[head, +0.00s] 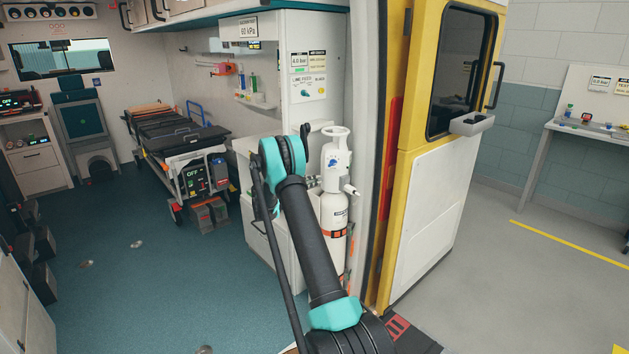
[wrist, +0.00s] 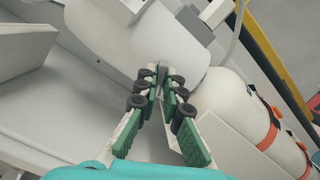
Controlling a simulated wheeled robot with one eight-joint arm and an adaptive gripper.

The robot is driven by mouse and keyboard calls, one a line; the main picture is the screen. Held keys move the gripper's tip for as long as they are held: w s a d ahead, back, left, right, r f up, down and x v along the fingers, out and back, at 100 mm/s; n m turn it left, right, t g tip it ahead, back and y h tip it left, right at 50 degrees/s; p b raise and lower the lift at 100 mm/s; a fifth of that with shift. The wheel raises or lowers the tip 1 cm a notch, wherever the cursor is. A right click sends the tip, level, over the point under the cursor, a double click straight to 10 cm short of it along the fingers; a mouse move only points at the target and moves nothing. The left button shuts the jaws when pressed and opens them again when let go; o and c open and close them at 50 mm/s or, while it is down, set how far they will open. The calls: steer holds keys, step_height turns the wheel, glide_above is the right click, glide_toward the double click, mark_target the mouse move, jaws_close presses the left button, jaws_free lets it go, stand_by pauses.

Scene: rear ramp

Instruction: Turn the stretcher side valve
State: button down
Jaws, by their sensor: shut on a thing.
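In the wrist view my gripper (wrist: 160,78) has its green-padded fingers closed together at the tips. The gripped part is mostly hidden by the fingers. In the head view a white cylinder (head: 331,212) with an orange band stands upright, with a white valve top (head: 337,150) above it. My arm crosses in front of its left side and hides my gripper there.
The stretcher (head: 175,140) stands further back left. A white cabinet (head: 306,75) rises behind the cylinder, and the yellow-edged door (head: 427,185) is to the right. The teal floor (head: 150,280) is mostly clear.

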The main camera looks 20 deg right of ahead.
steer(key=shift+r+m, duration=0.1)
steer(key=shift+m, duration=0.2)
steer(key=m, duration=2.2)
steer(key=shift+d+m, duration=0.1)
steer(key=shift+m, duration=0.3)
stand_by(0.5)
steer(key=c, duration=1.7)
jaws_free()
steer(key=a, duration=0.4)
steer(key=s+a, duration=0.1)
steer(key=a, duration=0.3)
steer(key=s+a, duration=0.1)
steer(key=a, duration=0.2)
steer(key=shift+s+a, duration=0.1)
steer(key=shift+a, duration=0.3)
